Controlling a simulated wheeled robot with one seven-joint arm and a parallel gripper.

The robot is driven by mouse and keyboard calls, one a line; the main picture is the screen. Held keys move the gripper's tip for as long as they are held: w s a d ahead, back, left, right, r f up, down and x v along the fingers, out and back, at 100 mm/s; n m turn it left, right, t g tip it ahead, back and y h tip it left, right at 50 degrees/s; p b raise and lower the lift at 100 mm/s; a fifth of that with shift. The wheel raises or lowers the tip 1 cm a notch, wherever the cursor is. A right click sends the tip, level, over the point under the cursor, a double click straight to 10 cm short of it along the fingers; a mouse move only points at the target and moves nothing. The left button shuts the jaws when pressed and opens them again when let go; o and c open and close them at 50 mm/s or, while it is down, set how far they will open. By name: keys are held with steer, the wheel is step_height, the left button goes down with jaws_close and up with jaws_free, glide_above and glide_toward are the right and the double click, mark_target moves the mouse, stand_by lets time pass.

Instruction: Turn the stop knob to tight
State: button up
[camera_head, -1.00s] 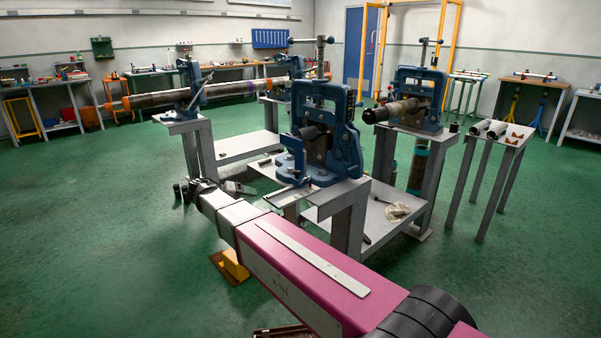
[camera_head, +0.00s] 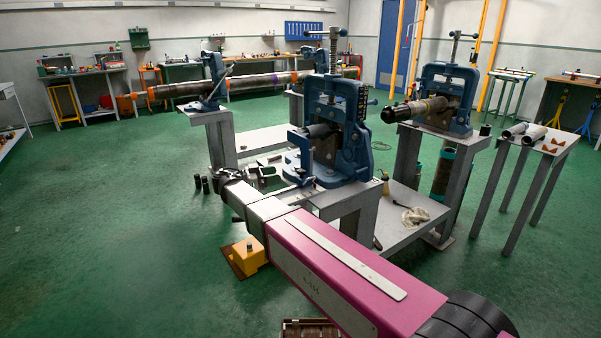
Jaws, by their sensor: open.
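The nearest blue pipe vise (camera_head: 350,155) stands on a grey steel stand, with a short dark pipe end (camera_head: 320,130) showing in its frame. My pink and grey arm reaches in from the lower right. My gripper (camera_head: 268,173) is small and dark at the arm's far end, left of the vise and apart from it, open and apparently empty.
A second vise (camera_head: 447,95) holding a pipe stands at right, and a third (camera_head: 214,80) with a long pipe at left. A small table (camera_head: 545,140) carries pipe pieces at right. A yellow block (camera_head: 248,255) lies below my arm.

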mark_target(302, 174)
steer(key=x, duration=0.9)
steer(key=shift+d, duration=0.15)
